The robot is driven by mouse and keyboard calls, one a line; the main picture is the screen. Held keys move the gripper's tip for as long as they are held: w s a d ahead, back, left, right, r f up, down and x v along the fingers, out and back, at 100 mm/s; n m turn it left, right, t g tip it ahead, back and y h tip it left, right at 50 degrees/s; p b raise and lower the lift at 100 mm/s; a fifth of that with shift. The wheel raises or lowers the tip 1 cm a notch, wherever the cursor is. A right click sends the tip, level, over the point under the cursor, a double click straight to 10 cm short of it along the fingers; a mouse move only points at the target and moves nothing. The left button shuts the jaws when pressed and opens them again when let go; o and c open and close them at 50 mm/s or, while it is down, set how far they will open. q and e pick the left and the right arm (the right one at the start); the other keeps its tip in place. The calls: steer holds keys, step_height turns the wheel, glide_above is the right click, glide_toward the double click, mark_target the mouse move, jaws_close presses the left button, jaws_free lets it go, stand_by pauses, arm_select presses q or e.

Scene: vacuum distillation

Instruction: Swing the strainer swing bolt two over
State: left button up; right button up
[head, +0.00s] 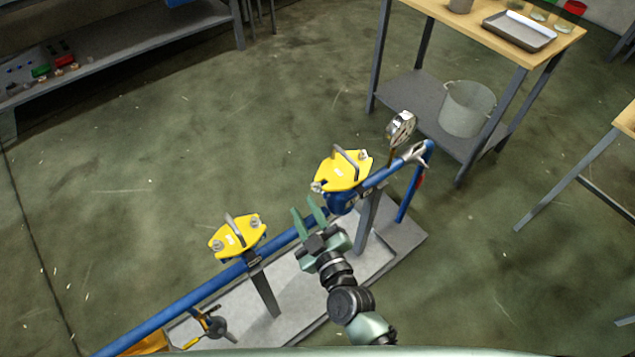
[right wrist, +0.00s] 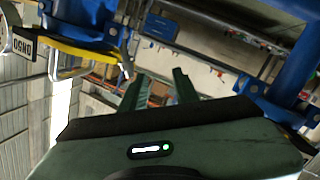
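Two strainers with yellow lids and looped handles sit on a sloping blue pipe (head: 190,298). The right yellow lid (head: 340,176) has a silver swing bolt (head: 364,155) at its upper right edge and another (head: 318,187) at its left edge. The left yellow lid (head: 236,238) has similar bolts (head: 255,223) and (head: 218,246). I cannot tell which bolt is number two. My right gripper (head: 306,208) is open and empty, just left of and below the right lid. Its parted fingers show in the right wrist view (right wrist: 158,85), with yellow lid edge (right wrist: 85,62) and blue body at upper left. My left gripper is out of view.
A pressure gauge (head: 401,127) and a silver-handled valve (head: 417,154) stand right of the right strainer. A grey support post (head: 368,225) rises from the base plate (head: 405,238). A wooden-topped table (head: 470,30) holding a tray stands behind. Open floor lies left.

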mark_target(315, 187)
steer(key=s+d+r+m+t+h, duration=0.1)
steer(key=s+d+m+t+h, duration=0.1)
steer(key=s+d+m+h, duration=0.15)
steer(key=shift+n, duration=0.45)
steer(key=w, duration=0.5)
steer(key=w+a, duration=0.1)
steer(key=w, duration=0.2)
steer(key=shift+r, duration=0.1)
steer(key=shift+c, duration=0.3)
jaws_close()
